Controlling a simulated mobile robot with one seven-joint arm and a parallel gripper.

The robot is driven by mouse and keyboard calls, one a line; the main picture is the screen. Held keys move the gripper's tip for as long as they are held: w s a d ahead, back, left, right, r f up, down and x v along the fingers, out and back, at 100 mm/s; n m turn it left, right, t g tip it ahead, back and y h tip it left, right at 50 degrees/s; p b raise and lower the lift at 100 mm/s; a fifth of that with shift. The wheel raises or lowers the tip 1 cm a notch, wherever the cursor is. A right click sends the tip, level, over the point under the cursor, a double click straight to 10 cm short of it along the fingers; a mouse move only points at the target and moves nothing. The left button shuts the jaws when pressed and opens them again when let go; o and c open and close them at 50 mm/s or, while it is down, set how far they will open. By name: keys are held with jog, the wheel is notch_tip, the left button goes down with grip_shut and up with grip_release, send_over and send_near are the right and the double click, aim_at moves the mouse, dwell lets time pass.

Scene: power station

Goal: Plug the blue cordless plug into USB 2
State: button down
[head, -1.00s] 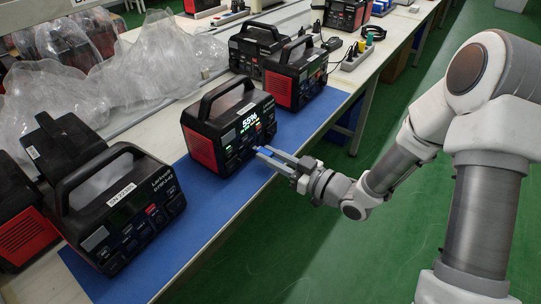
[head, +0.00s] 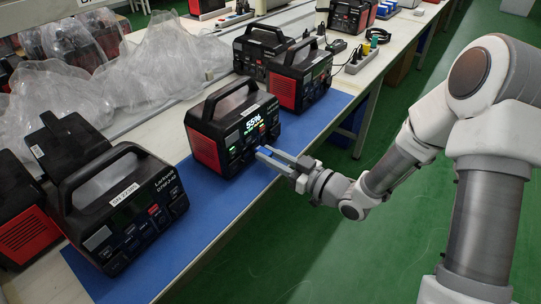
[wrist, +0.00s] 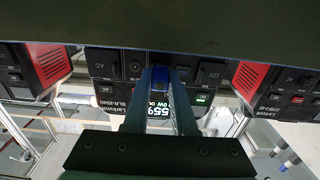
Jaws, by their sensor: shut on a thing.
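In the wrist view the panel appears upside down, and my gripper (wrist: 161,82) is shut on the blue plug (wrist: 158,75), which shows between the fingertips. The plug's front end is against or very near the panel; I cannot tell if it is inserted. The USB 2 label cannot be read, and the fingers cover part of the panel and screen.
Another power station (head: 120,215) stands at the near left of the blue mat (head: 215,215), and one more (head: 300,75) stands farther back. Clear plastic wrap (head: 160,65) lies behind. Green floor to the right of the table is free.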

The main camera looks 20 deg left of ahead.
jog(key=shift+w+a, duration=0.1)
jog(key=shift+a, duration=0.1)
dwell(0.3)
jog(key=c, duration=0.7)
grip_release()
jog(key=shift+o, duration=0.2)
jog(key=shift+d, duration=0.1)
jog(key=p+v, duration=0.2)
jog(key=v, duration=1.5)
jog(key=shift+p, duration=0.35)
jog(key=shift+d+f, duration=0.1)
